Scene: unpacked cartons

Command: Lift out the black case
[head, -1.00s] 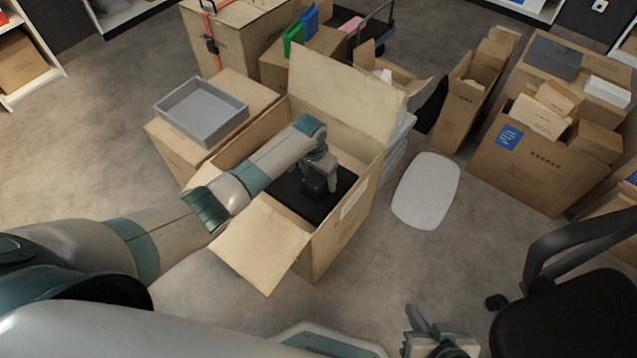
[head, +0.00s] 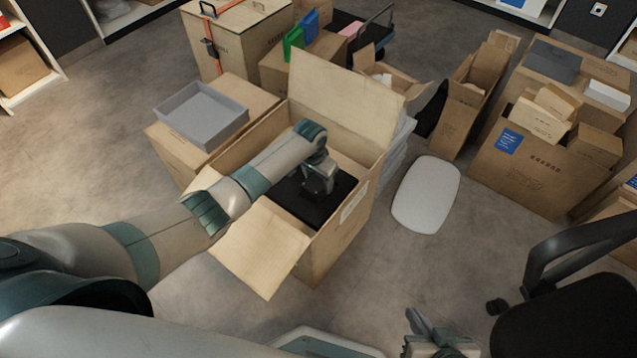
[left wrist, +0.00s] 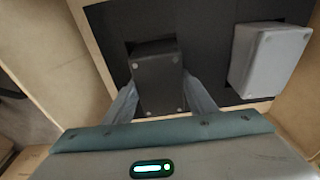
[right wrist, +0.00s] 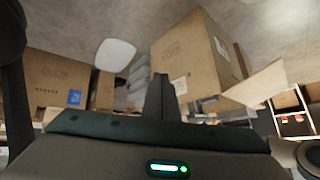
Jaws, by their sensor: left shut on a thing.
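The black case (left wrist: 158,75) is a small dark block with light dots at its corners, seen in the left wrist view. It is at a cut-out in the black foam (left wrist: 205,25) inside the open carton (head: 335,235). My left gripper (left wrist: 160,104) is shut on the case, with one finger on each side. In the head view my left gripper (head: 320,187) is down inside the carton; how far the case is clear of the foam is unclear. My right gripper (right wrist: 161,98) is empty, its fingers together, away from the carton.
A grey case (left wrist: 268,60) sits in the foam beside the black one. The carton's flaps stand open. A grey tray (head: 202,115) rests on a carton at left. Other cartons (head: 540,165) stand at right, with a black chair (head: 570,310) in front.

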